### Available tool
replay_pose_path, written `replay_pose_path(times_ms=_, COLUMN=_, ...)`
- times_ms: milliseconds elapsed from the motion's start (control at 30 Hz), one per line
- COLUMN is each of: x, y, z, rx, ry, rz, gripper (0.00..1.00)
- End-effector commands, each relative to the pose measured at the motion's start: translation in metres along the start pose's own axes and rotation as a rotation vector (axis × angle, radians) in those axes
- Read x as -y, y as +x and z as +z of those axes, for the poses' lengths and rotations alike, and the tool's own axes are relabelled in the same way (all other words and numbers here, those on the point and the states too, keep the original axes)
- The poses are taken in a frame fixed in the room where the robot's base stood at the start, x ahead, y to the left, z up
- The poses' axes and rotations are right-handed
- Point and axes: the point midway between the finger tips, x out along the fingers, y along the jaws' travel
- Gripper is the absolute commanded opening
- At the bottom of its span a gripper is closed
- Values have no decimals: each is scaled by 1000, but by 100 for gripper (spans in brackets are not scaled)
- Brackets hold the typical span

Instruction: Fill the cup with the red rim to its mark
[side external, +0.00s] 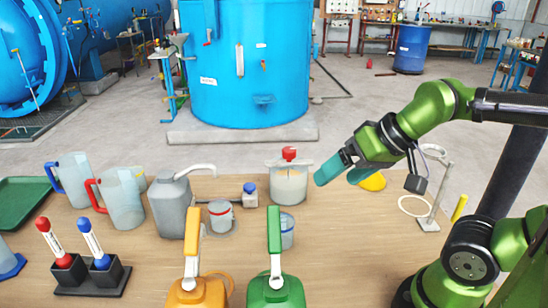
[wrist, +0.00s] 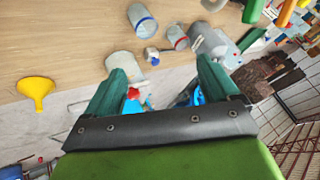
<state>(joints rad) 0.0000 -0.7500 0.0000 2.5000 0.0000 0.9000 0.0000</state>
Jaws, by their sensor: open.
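The cup with the red rim (side external: 220,216) stands upright on the table, right of a grey canister (side external: 173,208) with a white spout. It also shows in the wrist view (wrist: 177,37). Its mark and any contents are too small to tell. A cup with a blue rim (side external: 287,232) stands to its right, in front of a clear jar with a red knob (side external: 289,184). A small fitting with a blue knob (side external: 249,196) sits beside the canister. My gripper (side external: 336,173) is open and empty, above the table right of the jar; its teal fingers show in the wrist view (wrist: 163,75).
Orange (side external: 197,292) and green (side external: 276,290) bottles stand in front. Two pitchers (side external: 122,205) (side external: 74,180) and a black holder (side external: 92,276) are at left. A yellow funnel (side external: 373,182) and ring stand (side external: 430,220) are at right. The table's right front is fairly clear.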

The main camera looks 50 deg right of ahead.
Motion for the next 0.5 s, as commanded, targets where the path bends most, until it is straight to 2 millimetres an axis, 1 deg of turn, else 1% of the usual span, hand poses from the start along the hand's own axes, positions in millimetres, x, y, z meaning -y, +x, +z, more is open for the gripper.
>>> replay_pose_path(times_ms=200, x=0, y=0, z=0, rx=0, ry=0, rz=0, gripper=88)
replay_pose_path(times_ms=333, x=-1, y=3, z=1, rx=12, ry=2, rz=5, gripper=68)
replay_pose_path(times_ms=433, x=-3, y=12, z=3, rx=51, ry=10, rz=22, gripper=53)
replay_pose_path(times_ms=500, x=-3, y=19, z=-4, rx=77, ry=14, rz=35, gripper=42)
